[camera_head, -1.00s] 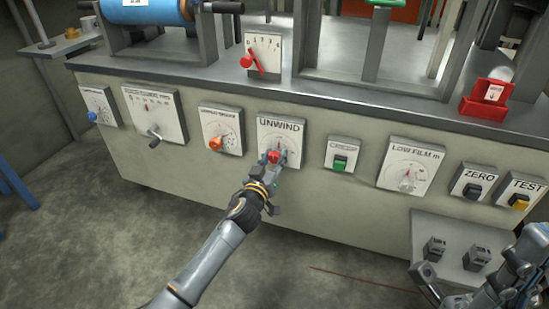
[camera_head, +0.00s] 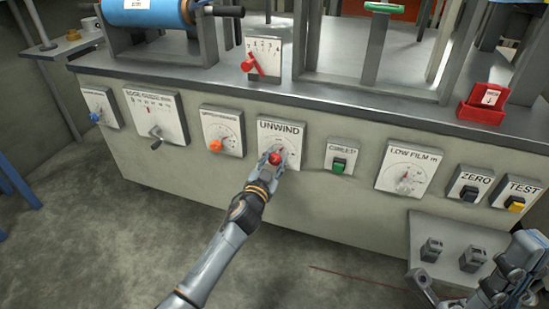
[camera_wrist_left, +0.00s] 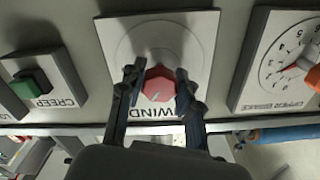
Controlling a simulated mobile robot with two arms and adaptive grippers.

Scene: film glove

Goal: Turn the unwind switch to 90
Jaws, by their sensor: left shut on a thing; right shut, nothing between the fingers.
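The unwind switch is a red knob (camera_head: 275,158) on a white dial plate (camera_head: 293,133) labelled UNWIND, on the front of the grey machine. My left gripper (camera_head: 273,164) is shut on the red knob. In the left wrist view, the red knob (camera_wrist_left: 158,84) sits between the two dark fingers of my left gripper (camera_wrist_left: 157,82), with a light pointer mark on its face. The plate (camera_wrist_left: 185,32) appears upside down there, and its scale numbers are too faint to read. My right gripper (camera_head: 425,283) is shut and empty at the lower right, away from the panel.
An orange knob (camera_head: 215,146) on its plate lies left of UNWIND. The green CREEP button (camera_head: 339,166) and the LOW FILM dial (camera_head: 406,172) lie to the right. The floor in front is clear.

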